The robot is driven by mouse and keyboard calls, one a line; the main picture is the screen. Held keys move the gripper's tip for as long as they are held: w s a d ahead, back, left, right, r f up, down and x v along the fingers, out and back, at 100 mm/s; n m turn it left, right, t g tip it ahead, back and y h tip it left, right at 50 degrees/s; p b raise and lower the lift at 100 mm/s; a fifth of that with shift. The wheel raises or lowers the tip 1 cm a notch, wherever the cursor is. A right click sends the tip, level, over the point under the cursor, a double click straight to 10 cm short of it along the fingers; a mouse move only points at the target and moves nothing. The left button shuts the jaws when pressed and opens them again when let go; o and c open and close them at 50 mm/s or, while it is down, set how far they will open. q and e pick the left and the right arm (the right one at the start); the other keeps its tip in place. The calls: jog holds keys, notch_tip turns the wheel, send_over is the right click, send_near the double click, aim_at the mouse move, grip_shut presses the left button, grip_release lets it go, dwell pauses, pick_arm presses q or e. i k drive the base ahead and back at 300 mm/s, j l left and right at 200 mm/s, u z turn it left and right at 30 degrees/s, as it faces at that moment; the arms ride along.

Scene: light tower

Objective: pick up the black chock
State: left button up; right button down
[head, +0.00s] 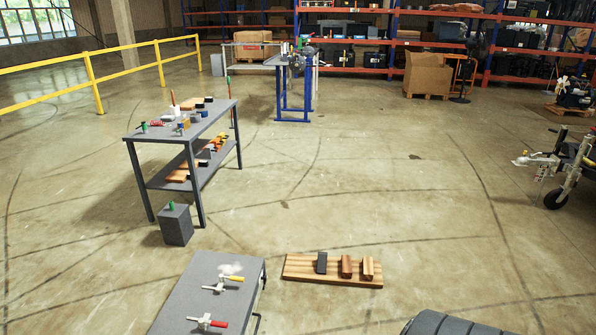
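The black chock (321,263) sits on a striped wooden board (300,272) on the floor, near the bottom middle of the head view. It is at the left end of a row with two reddish-brown chocks, one in the middle (346,266) and one at the right (368,268). There are gaps between them, and the black one is not covered by anything. Neither of my grippers shows in this view.
A low grey table (180,310) with a yellow-handled tool (222,287) and a red-handled tool (207,321) stands left of the board. A dark ribbed rounded thing (450,325) is at bottom right. A two-level workbench (140,135) stands further left. Floor beyond the board is clear.

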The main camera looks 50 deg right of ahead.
aim_at(322, 263)
jog(key=z, duration=4.2)
jog(key=i+l, duration=0.2)
jog(key=l, duration=0.15)
jog(key=i+l, duration=0.15)
jog(key=l, duration=0.2)
jog(key=i+l, duration=0.2)
jog(key=l, duration=0.15)
jog(key=i+l, duration=0.15)
jog(key=l, duration=0.2)
jog(key=i+l, duration=0.2)
jog(key=l, duration=0.15)
jog(key=i+u, duration=0.5)
jog(key=i+l+u, duration=0.3)
jog(key=i+u, duration=0.2)
jog(key=i+j+u, duration=0.25)
jog(key=i+u, duration=0.2)
jog(key=i, duration=0.15)
jog(key=i+u, duration=0.45)
jog(key=i, duration=0.2)
jog(key=i+l+u, duration=0.15)
jog(key=i+u, duration=0.35)
jog(key=i, duration=0.15)
jog(key=i+j+u, duration=0.2)
jog(key=i+u, duration=0.25)
jog(key=i, duration=0.3)
jog(key=i+u, duration=0.45)
jog(key=i, duration=0.25)
